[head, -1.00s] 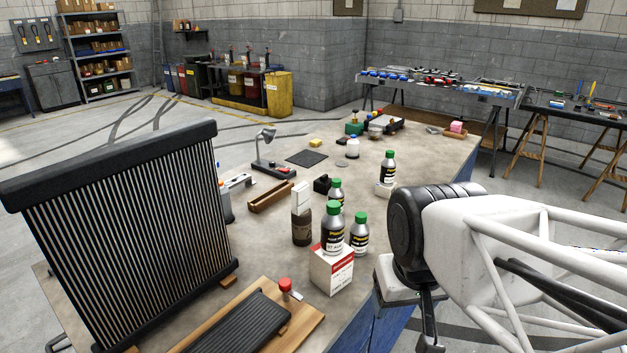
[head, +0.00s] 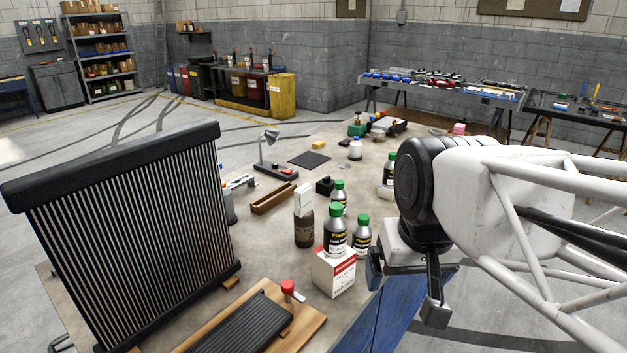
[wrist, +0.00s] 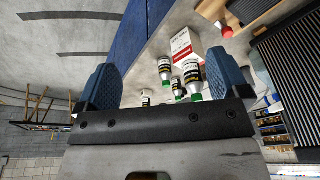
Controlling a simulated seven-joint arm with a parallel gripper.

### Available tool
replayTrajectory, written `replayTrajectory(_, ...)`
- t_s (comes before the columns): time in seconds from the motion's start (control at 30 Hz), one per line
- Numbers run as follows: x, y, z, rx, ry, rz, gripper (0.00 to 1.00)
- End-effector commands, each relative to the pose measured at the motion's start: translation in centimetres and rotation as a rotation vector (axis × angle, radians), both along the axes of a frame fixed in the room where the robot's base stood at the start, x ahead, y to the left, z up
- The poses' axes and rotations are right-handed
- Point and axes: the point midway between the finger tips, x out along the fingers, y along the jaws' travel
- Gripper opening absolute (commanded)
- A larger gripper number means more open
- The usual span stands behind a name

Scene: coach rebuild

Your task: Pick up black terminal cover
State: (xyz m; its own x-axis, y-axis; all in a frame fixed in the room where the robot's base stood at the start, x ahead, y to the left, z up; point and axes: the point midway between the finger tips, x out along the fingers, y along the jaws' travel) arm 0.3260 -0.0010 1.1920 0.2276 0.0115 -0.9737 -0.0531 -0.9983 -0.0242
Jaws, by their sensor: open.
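A small black block (head: 325,186), which looks like the terminal cover, sits on the workbench (head: 290,225) behind the bottles and beside the wooden tray. I cannot make it out in the wrist view. My gripper (head: 405,288) is open and empty, at the bench's right front edge by the blue side. It is in front and to the right of the black block, well apart from it. In the wrist view its two blue-black fingers (wrist: 168,70) are spread wide.
Green-capped bottles (head: 335,232), one on a red-and-white box (head: 334,270), and a brown bottle (head: 304,228) stand between my gripper and the black block. A wooden tray (head: 272,198) lies left of it. A tall radiator (head: 125,235) fills the left.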

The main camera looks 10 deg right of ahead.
Motion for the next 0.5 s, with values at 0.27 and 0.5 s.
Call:
replayTrajectory(0.27,3.9,0.9,1.4,0.108,0.004,-0.117,0.94)
replayTrajectory(0.5,10.2,2.2,3.2,0.274,0.024,-0.305,0.94)
